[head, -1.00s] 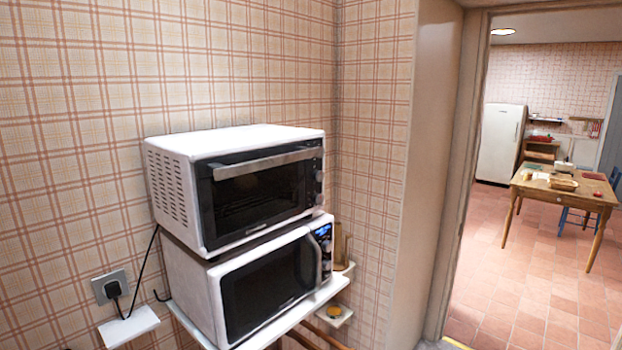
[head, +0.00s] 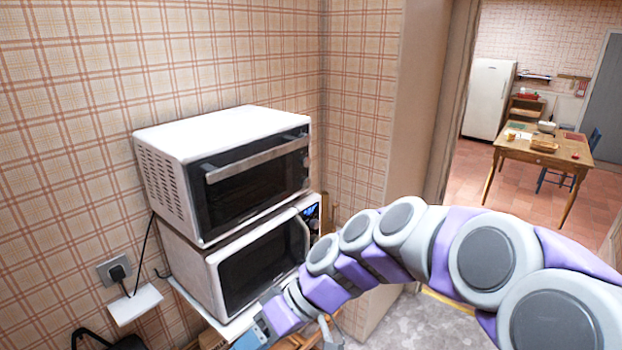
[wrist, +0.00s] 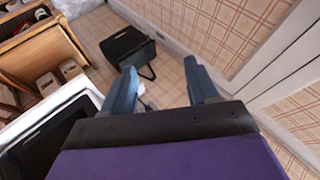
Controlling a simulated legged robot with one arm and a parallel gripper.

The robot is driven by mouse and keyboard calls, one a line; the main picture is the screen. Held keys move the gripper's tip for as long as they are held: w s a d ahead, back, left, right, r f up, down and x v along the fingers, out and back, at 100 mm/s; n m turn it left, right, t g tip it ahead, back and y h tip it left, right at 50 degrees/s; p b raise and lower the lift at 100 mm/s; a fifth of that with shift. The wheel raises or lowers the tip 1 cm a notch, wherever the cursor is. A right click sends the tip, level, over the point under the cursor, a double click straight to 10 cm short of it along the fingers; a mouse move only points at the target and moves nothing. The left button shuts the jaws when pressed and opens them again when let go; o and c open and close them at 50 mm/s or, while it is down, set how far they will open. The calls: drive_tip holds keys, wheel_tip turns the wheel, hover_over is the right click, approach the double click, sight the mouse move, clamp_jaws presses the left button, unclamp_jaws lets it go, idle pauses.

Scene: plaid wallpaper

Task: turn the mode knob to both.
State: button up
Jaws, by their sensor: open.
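The white toaster oven (head: 222,130) sits on top of the microwave (head: 192,258) against the wall in the head view. Its control knobs are on the narrow strip right of the glass door; they are too small and oblique to tell the mode knob or read its setting. My gripper (head: 252,335) is low in the head view, in front of and below the microwave, well apart from the oven knobs. In the wrist view my gripper (wrist: 161,78) has two blue fingers spread apart, with nothing between them.
A white shelf (head: 240,326) carries the microwave. A wall socket with a plug (head: 117,271) is at left. The wrist view shows a black box-like item (wrist: 124,42) beyond the fingers and wooden shelving (wrist: 36,52) at left. A doorway opens to a table (head: 520,150).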

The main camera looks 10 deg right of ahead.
drive_tip(key=w+d+r+t+y+p, duration=0.2)
drive_tip(key=w+d+r+p, duration=0.15)
drive_tip(key=w, duration=0.35)
drive_tip(key=w+d+r+t+y+p, duration=0.1)
drive_tip(key=w+d+r+t+p, duration=0.3)
drive_tip(key=w, duration=0.3)
drive_tip(key=w+d+r+t+y+p, duration=0.1)
drive_tip(key=w+d+r+y+p, duration=0.1)
drive_tip(key=w+d+r, duration=0.35)
drive_tip(key=m+t+h+p, duration=0.35)
drive_tip(key=t+p, duration=0.25)
drive_tip(key=t, duration=0.2)
approach(308, 163)
drive_tip(key=shift+n, duration=0.55)
drive_tip(key=p+x, duration=0.4)
drive_tip(key=x, duration=0.4)
drive_tip(key=shift+w+a+r, duration=0.1)
drive_tip(key=shift+w+a, duration=0.05)
drive_tip(key=shift+w, duration=0.1)
drive_tip(key=c, duration=1)
